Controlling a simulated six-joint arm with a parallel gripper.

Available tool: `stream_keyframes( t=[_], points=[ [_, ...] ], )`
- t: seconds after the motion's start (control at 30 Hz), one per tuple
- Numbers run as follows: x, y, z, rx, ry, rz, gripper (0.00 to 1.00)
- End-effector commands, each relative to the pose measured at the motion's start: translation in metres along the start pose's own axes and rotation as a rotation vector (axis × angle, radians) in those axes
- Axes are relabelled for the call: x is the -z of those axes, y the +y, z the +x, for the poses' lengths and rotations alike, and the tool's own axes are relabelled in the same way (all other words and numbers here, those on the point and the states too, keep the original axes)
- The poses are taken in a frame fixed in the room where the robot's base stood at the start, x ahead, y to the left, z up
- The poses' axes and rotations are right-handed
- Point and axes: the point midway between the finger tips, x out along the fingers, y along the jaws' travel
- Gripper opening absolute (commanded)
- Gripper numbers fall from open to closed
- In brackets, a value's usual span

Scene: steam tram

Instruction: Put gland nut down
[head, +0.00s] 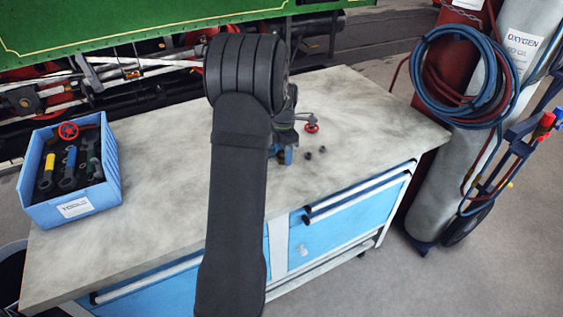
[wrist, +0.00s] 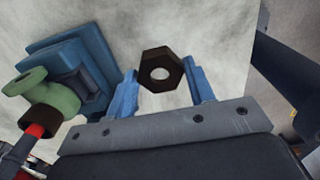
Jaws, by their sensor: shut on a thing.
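The gland nut (wrist: 150,81) is a dark brown hexagonal nut with a round hole, seen in the wrist view. My gripper (wrist: 161,74) has its two blue fingers on either side of the nut and is shut on it. The pale worktop (wrist: 215,45) shows beyond it; I cannot tell the gap between nut and worktop. In the head view my arm hides most of the gripper, and I cannot make out the held nut there for sure.
A blue vise-like block (wrist: 70,65) holding a green valve body (wrist: 58,98) is close on the left in the wrist view. In the head view, a red handwheel (head: 311,128) and small dark parts (head: 322,149) are nearby. A blue tool bin (head: 108,190) stands left. The right worktop (head: 380,115) is clear.

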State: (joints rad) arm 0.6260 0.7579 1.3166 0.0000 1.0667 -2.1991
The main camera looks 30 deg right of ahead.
Motion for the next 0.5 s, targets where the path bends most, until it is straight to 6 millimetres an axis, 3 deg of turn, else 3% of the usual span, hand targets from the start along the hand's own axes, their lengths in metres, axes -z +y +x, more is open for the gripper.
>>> stream_keyframes(
  t=[0.17,0.4,0.5],
  points=[
    [0.004,0.007,0.008,0.001,0.000,0.000,0.23],
    [0.003,0.006,0.041,0.002,0.001,0.000,0.23],
    [0.003,0.007,0.045,0.000,0.000,0.000,0.23]
  ],
)
